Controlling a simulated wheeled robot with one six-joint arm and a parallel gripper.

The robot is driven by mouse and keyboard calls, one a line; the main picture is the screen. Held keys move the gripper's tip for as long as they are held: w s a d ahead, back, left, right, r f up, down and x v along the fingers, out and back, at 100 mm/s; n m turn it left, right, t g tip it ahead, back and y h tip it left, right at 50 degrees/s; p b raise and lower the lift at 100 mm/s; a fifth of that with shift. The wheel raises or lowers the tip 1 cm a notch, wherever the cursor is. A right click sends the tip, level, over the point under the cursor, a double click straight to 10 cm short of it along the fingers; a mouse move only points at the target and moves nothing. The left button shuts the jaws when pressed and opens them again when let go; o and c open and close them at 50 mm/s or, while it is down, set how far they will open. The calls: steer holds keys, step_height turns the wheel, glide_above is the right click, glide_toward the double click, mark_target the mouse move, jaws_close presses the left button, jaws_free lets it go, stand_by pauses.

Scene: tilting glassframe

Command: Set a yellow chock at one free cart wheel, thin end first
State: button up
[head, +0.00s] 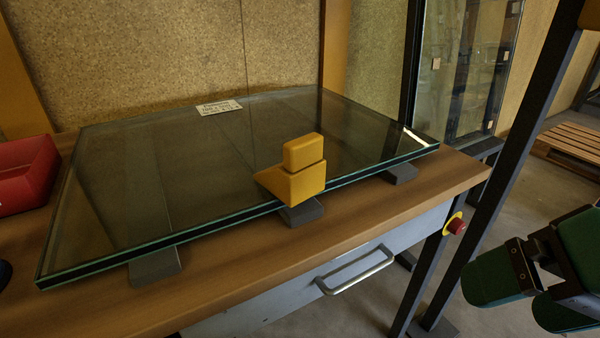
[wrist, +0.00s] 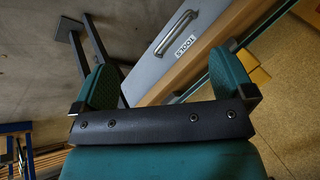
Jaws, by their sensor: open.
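A yellow chock (head: 298,173), a wedge with a raised block on top, is at the front edge of a glass pane (head: 130,190) lying on the workbench. Its thin end points left in the head view. In the wrist view a yellow patch (wrist: 261,76), probably the chock, shows partly behind the right finger. My gripper (wrist: 165,68) is open, with nothing between its two green fingers. In the head view green parts of my arm or gripper show at lower right, off the bench and apart from the chock. No cart wheel can be made out.
The pane rests on dark pads (head: 155,267) on the wooden bench (head: 225,277). Below is a drawer with a metal handle (head: 355,273); a red stop button (head: 457,226) sits near the bench corner. A red bin (head: 28,172) stands left. A dark upright post (head: 505,165) rises at right.

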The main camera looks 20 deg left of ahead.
steer(key=w+a+f+m+t+y+b, duration=0.25)
steer(key=a+m+y+b, duration=0.2)
steer(key=a+m, duration=0.4)
steer(key=m+t+y+b, duration=0.5)
steer(key=m+b, duration=0.2)
steer(key=m, duration=1.1)
glide_toward(309, 163)
steer(key=p+x, duration=0.3)
steer(key=p, duration=0.4)
steer(key=p+x, duration=0.4)
steer(key=p, duration=0.4)
steer(key=shift+w+d+f, duration=0.1)
steer(key=shift+w+f, duration=0.1)
steer(key=p+x, duration=0.4)
steer(key=p, duration=0.1)
steer(key=shift+s+r, duration=0.2)
steer(key=shift+s, duration=0.05)
steer(key=shift+w+a+f, duration=0.25)
steer(key=shift+a+f, duration=0.05)
steer(key=shift+a, duration=0.3)
